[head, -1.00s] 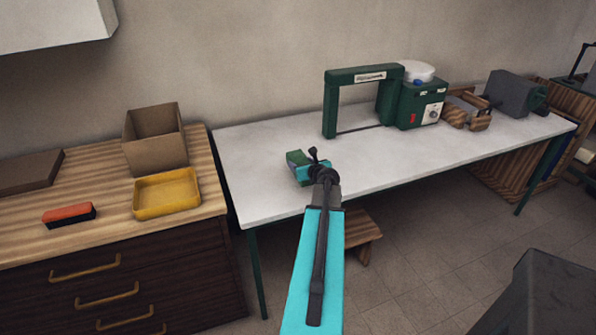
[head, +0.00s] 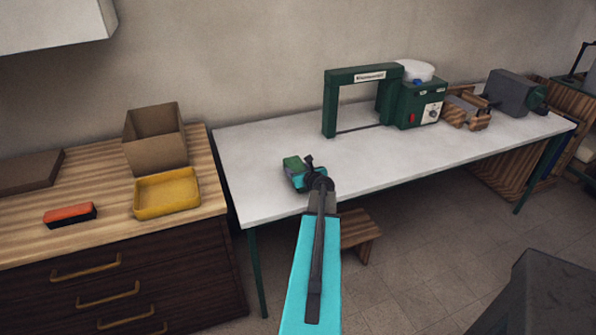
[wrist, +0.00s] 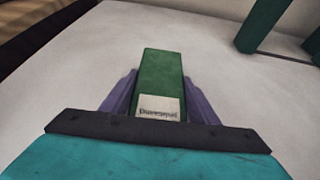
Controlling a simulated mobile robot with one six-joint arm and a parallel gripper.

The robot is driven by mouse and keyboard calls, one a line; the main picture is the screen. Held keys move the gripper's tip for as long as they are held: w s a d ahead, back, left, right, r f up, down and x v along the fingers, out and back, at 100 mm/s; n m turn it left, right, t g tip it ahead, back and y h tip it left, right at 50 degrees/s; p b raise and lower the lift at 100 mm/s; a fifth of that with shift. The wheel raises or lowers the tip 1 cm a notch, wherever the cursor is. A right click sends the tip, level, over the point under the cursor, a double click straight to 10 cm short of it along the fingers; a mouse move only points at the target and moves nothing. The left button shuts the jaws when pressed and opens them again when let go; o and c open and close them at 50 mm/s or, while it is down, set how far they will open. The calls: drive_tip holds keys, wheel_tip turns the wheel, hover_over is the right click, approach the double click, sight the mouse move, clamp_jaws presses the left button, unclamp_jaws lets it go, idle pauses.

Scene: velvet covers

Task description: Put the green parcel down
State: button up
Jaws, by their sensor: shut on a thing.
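The green parcel (wrist: 161,72) is a small green block with a white printed label, seen in the wrist view between the two purple fingers of my gripper (wrist: 160,98). My gripper is shut on it. In the head view the parcel (head: 292,163) shows just beyond my gripper (head: 299,173), over the left part of the white table (head: 262,190). Whether the parcel touches the table top or hangs a little above it I cannot tell. My gripper hides part of the parcel's near side.
A green frame machine (head: 330,105) stands at the back of the table, with a wooden-based tool (head: 468,110) and a grey machine (head: 512,92) to its right. A wooden cabinet on the left bears a yellow tray (head: 167,208) and an open cardboard box (head: 155,150). The table's front middle is clear.

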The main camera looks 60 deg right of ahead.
drive_tip(key=o, duration=1.3)
drive_tip(key=shift+r, duration=0.1)
drive_tip(key=shift+b+v, duration=1)
drive_tip(key=shift+v, duration=5)
